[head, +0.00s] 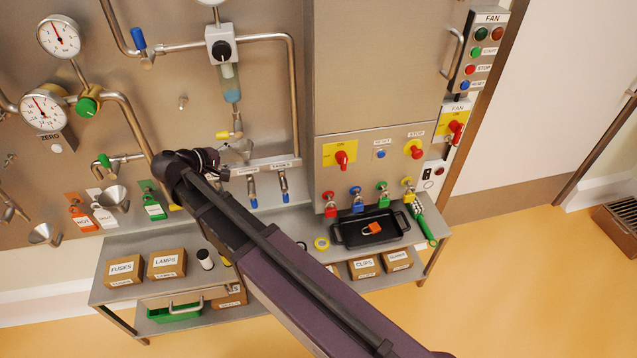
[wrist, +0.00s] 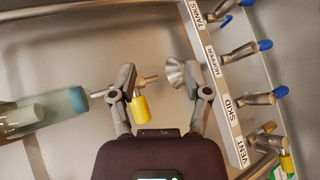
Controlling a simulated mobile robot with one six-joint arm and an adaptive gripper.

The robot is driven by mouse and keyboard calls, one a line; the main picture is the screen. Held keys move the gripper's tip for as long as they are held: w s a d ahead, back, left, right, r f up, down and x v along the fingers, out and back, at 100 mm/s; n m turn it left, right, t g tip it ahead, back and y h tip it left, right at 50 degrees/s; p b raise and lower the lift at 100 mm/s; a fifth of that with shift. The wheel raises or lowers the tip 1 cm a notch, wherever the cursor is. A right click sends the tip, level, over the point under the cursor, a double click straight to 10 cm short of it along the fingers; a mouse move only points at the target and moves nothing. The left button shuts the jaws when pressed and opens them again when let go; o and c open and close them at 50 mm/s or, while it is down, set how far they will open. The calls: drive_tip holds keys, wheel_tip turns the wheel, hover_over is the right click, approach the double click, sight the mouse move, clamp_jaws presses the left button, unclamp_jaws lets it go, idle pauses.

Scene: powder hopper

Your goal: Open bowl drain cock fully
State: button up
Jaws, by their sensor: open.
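The bowl drain cock has a yellow handle (head: 222,135) and sits below the clear filter bowl (head: 231,88). In the wrist view the yellow handle (wrist: 140,108) lies across the line of the drain stem. The bowl (wrist: 50,108) is at the left there, and a small metal funnel (wrist: 175,73) is beyond the stem's outlet. My gripper (wrist: 160,85) is open, its fingers on either side of the handle, which is nearer the left finger. I cannot tell if they touch. In the head view my wrist hides part of the area just below the cock.
A labelled rail (wrist: 222,85) with several blue-handled valves (wrist: 240,52) runs close by on the right in the wrist view. Pipes and gauges (head: 60,37) cover the left panel. A bench (head: 290,220) with boxes and a black tray (head: 345,236) stands below.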

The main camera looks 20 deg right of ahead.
drive_tip(key=s+d+f+m+g+y+p, duration=0.1)
drive_tip(key=s+d+m+g+y+p, duration=0.2)
drive_tip(key=s+d, duration=0.4)
drive_tip(key=s+d+f+m+g+y+p, duration=0.1)
drive_tip(key=s+d+m+g+y+p, duration=0.3)
drive_tip(key=d, duration=0.9)
drive_tip(key=shift+s+d+f+y+p, duration=0.2)
drive_tip(key=shift+s+y+p, duration=0.3)
drive_tip(key=shift+s+y, duration=0.95)
drive_tip(key=shift+s+d+h, duration=0.1)
drive_tip(key=shift+s+h, duration=0.25)
drive_tip(key=shift+s, duration=0.1)
drive_tip(key=shift+s+d+m+y, duration=0.3)
drive_tip(key=shift+s+m+y, duration=0.35)
drive_tip(key=shift+s, duration=0.3)
drive_tip(key=shift+c, duration=0.4)
